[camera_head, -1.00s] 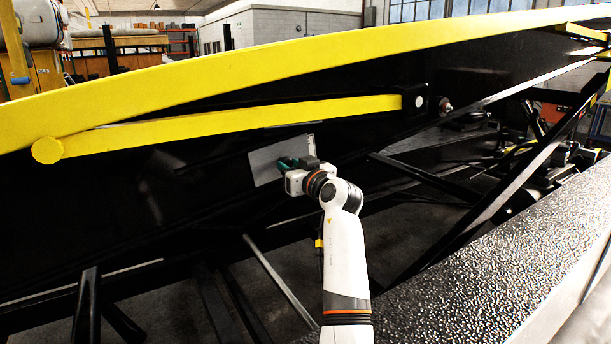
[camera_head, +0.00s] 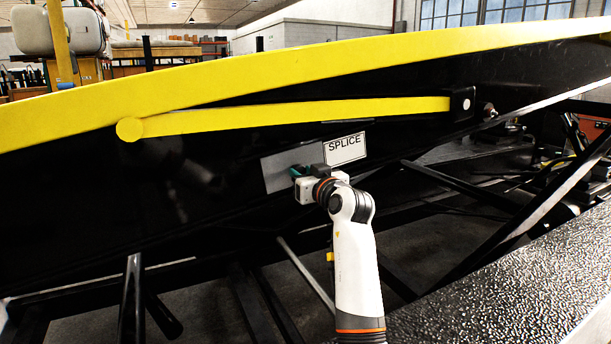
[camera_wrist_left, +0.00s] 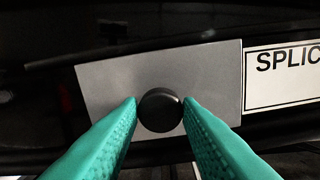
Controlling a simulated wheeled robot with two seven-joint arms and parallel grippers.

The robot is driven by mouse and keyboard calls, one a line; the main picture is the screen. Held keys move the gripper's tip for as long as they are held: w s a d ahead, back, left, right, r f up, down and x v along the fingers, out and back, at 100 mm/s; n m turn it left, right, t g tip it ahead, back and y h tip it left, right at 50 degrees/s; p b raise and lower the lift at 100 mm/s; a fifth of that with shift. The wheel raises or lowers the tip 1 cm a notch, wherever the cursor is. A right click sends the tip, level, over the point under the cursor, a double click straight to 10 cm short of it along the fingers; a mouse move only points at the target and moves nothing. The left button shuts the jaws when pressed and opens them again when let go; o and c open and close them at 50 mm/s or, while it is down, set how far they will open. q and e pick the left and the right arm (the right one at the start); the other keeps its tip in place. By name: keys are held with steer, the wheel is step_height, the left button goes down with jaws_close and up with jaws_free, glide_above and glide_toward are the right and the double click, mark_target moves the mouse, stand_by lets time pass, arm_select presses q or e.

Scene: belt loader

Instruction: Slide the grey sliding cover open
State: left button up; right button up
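The grey sliding cover (camera_head: 278,168) is a flat plate on the black side of the loader. It also fills the middle of the left wrist view (camera_wrist_left: 115,85). A round black knob (camera_wrist_left: 160,110) sticks out of its lower middle. My left gripper (camera_head: 297,172) is at the cover, its teal fingertips (camera_wrist_left: 161,106) pressed against both sides of the knob. My right gripper is out of view.
A yellow bar (camera_head: 300,115) and the yellow upper edge (camera_head: 250,72) of the loader run above the cover. Black frame struts (camera_head: 455,185) lie below and to the right. A textured black surface (camera_head: 520,280) is at lower right.

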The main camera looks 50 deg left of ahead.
arm_select(q)
steer(key=o, duration=0.3)
steer(key=shift+a, duration=0.1)
steer(key=shift+o, duration=0.5)
steer(key=shift+a, duration=0.1)
steer(key=b+v, duration=0.4)
steer(key=v, duration=0.8)
